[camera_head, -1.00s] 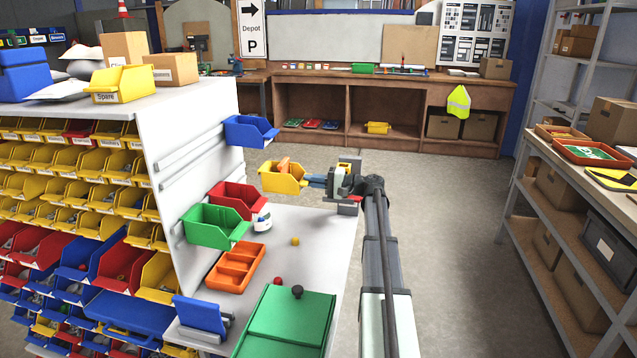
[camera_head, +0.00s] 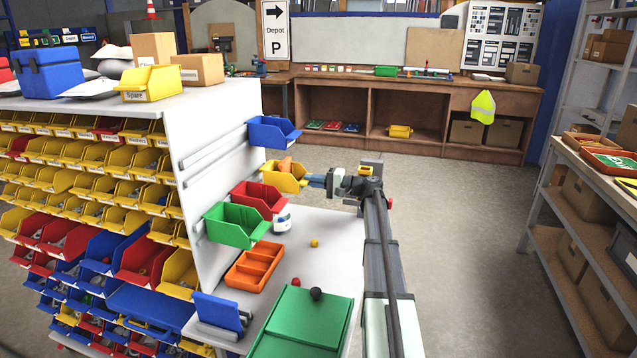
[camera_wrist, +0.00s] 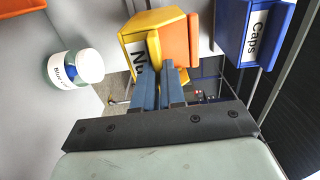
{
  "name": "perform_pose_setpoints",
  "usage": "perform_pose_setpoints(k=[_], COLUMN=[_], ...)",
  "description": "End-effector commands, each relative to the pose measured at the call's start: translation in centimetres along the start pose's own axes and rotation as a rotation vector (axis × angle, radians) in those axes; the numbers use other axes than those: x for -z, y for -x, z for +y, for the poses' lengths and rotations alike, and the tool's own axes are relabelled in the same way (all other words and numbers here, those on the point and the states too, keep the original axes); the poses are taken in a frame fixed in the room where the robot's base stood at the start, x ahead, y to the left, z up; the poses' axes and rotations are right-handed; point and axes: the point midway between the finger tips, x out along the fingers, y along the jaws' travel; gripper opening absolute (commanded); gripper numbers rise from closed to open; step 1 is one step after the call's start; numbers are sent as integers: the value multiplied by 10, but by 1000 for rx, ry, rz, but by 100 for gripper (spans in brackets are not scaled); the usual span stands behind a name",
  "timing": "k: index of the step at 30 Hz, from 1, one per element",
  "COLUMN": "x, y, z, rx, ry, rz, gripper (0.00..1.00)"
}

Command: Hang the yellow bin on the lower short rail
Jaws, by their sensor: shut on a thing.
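The yellow bin (camera_head: 288,180) hangs in the air, roughly upright, with an orange item (camera_head: 285,164) in it. My gripper (camera_head: 312,181) is shut on the front of the bin from the right. In the wrist view, the blue fingers (camera_wrist: 163,75) cover part of the label on the yellow bin (camera_wrist: 134,40). The bin is close to the white side panel (camera_head: 220,195), beyond the red bin (camera_head: 262,203) and below the blue bin (camera_head: 272,133). The lower rail (camera_head: 199,229) shows beside the green bin (camera_head: 236,232); its far part is hidden. I cannot tell whether the yellow bin touches it.
The upper rail (camera_head: 215,150) runs above. Open floor lies to the right.

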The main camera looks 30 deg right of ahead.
Motion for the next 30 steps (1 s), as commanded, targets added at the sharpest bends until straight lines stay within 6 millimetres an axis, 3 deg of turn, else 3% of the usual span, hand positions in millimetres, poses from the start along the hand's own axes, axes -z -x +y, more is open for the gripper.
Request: perform_pose_setpoints(k=[15,30], x=[0,0], y=[-33,-38], z=[1,1], rx=[1,1], ry=[0,0], rz=[-1,0], gripper=[0,0])
